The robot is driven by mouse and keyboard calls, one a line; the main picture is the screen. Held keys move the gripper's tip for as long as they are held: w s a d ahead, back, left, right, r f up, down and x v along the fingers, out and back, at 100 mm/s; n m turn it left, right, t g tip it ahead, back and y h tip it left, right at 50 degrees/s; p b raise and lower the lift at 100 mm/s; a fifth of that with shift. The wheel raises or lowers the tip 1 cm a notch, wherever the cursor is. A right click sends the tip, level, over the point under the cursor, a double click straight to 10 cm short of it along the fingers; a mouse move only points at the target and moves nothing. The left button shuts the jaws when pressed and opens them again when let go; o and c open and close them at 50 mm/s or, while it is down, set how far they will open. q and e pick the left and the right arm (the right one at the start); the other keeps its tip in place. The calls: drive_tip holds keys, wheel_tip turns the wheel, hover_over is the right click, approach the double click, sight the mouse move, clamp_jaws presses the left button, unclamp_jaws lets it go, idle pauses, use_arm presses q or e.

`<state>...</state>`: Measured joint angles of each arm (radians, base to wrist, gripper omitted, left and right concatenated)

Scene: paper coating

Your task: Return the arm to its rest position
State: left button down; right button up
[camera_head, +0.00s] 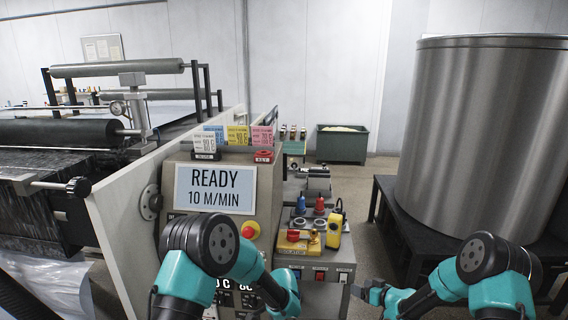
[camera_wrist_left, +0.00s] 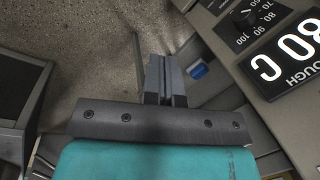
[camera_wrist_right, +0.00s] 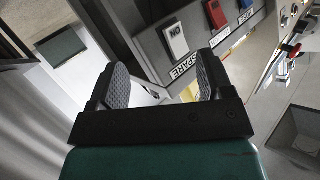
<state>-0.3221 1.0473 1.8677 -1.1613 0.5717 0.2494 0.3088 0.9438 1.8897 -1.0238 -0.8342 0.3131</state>
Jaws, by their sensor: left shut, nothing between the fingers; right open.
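My right gripper (camera_head: 364,290) is low in the head view, just right of the control cabinet's switch panel. In the right wrist view it (camera_wrist_right: 163,78) is open and empty, its two ridged pads apart, with the switch panel (camera_wrist_right: 195,35) beyond them. My left arm bends in front of the control cabinet (camera_head: 265,200), and its fingertips are not clear in the head view. In the left wrist view my left gripper (camera_wrist_left: 165,78) is shut with nothing between the fingers, above the floor beside the cabinet face.
The READY screen (camera_head: 216,190) and a red stop button (camera_head: 250,230) are close to my left arm. A large metal drum (camera_head: 480,130) stands on a dark platform at right. Rollers (camera_head: 60,132) fill the left.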

drive_tip(key=s+a+f+m+g+h, duration=0.2)
drive_tip(key=s+f, duration=0.2)
drive_tip(key=s, duration=0.3)
drive_tip(key=s+a+f+m+g+h, duration=0.1)
drive_tip(key=s+f+g, duration=0.1)
drive_tip(key=s+f, duration=0.35)
use_arm(q)
drive_tip(key=s+a+f+n+h, duration=0.2)
drive_tip(key=s+a+n, duration=0.5)
drive_tip(key=s, duration=0.7)
drive_tip(key=s+a+f+n+h, duration=0.3)
drive_tip(key=s+a+n, duration=0.5)
drive_tip(key=s+a, duration=0.4)
drive_tip(key=shift+s+a+f+g+h, duration=0.15)
drive_tip(key=shift+s+f+g+h, duration=0.2)
drive_tip(key=shift+s+f, duration=0.6)
use_arm(e)
drive_tip(key=s+a+m+g+h, duration=0.1)
drive_tip(key=s+g, duration=0.5)
drive_tip(key=s, duration=1.8)
drive_tip(key=shift+s+a+f+m+h, duration=0.2)
drive_tip(key=shift+a+f+m+h, duration=0.2)
drive_tip(key=shift+a+m, duration=0.6)
drive_tip(key=shift+a, duration=0.1)
